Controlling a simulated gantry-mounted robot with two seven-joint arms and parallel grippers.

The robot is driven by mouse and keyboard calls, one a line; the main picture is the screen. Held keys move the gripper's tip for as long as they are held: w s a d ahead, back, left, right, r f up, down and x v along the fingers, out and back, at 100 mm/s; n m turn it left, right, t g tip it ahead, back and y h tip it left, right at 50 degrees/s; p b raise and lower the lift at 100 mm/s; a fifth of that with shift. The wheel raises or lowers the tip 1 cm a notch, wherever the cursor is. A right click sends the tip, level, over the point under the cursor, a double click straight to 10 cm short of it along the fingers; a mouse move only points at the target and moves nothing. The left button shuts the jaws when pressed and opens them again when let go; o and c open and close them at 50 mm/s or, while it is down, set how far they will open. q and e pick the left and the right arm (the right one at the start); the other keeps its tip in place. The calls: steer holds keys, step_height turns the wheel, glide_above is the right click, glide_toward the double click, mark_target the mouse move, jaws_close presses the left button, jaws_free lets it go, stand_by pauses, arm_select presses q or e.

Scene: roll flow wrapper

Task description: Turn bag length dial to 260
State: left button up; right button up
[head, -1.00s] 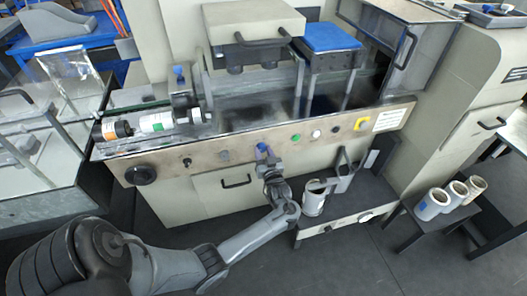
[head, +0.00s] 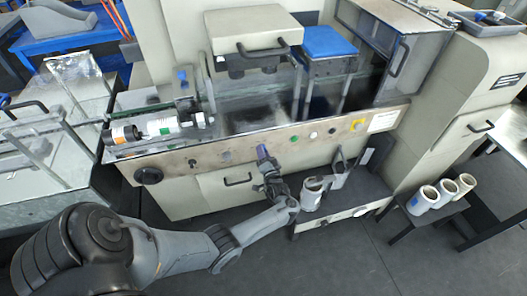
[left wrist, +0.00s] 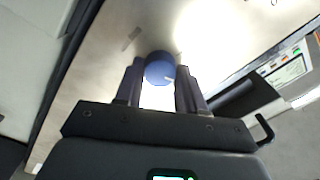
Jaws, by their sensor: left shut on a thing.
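My left gripper (head: 266,165) is at the long control panel (head: 205,157) of the wrapper in the head view. In the left wrist view its two fingers (left wrist: 160,85) are shut on a round blue dial (left wrist: 160,66), one finger on each side. A light mark shows on the dial's face, but no number can be read. In the head view the blue dial (head: 262,151) shows just above the fingertips, partly hidden by the gripper.
The panel also carries a black knob (head: 148,175), a green button (head: 294,139) and a yellow-framed switch (head: 357,125). Below stands a low shelf with a white roll (head: 311,193). A small table at the right holds white rolls (head: 430,201).

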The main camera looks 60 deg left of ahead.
arm_select(q)
steer(key=shift+m+p, duration=1)
steer(key=shift+m, duration=3)
steer(key=o, duration=1)
steer(key=shift+o, duration=0.2)
